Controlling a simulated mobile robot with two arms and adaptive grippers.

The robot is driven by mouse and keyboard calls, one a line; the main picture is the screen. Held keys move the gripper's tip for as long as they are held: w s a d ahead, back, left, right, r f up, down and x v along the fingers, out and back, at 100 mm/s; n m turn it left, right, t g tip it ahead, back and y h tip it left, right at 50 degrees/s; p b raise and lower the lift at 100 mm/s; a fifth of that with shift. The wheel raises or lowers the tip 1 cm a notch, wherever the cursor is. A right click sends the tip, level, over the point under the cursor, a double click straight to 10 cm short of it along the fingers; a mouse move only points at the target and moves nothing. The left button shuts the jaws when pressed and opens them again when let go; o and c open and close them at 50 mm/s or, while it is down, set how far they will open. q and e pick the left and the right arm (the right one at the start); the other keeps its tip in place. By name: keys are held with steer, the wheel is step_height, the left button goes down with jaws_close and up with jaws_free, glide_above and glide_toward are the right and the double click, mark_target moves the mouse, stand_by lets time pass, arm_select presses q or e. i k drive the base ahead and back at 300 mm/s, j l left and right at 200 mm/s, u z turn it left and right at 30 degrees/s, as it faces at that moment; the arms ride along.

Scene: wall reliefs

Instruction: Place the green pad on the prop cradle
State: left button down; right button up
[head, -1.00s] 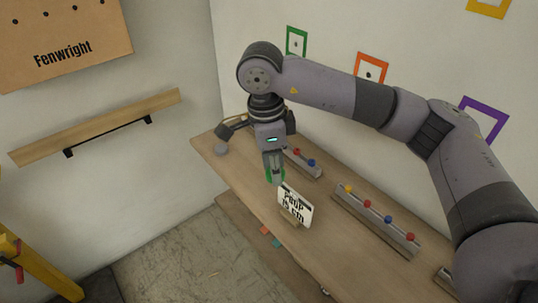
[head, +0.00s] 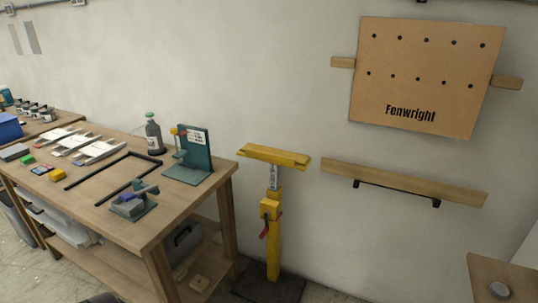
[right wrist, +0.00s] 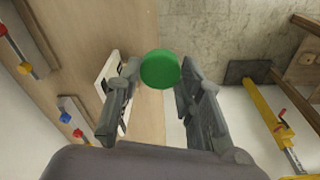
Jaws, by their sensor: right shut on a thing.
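The green pad (right wrist: 160,68) is a round green disc in the right wrist view. My right gripper (right wrist: 158,80) is shut on it, with one finger on each side. In the head view, the yellow prop (head: 272,220) stands on the floor against the wall, with its yellow cradle (head: 274,156) across the top. The prop also shows at the right of the right wrist view (right wrist: 264,112), apart from the gripper and pad. My left gripper is in neither view.
A workbench (head: 205,200) with tools and a teal stand (head: 190,155) is left of the prop. A wooden rail (head: 400,182) and a Fenwright pegboard (head: 425,80) are on the wall at right. In the right wrist view, a wooden top (right wrist: 80,60) with coloured knobs lies left of the gripper.

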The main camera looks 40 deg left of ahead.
mark_target(257, 148)
steer(key=i+j+u, duration=0.1)
steer(key=u, duration=1.55)
steer(key=i+l+u, duration=0.95)
steer(key=l+u, duration=0.2)
steer(key=l, duration=0.15)
steer(key=i+l, duration=0.6)
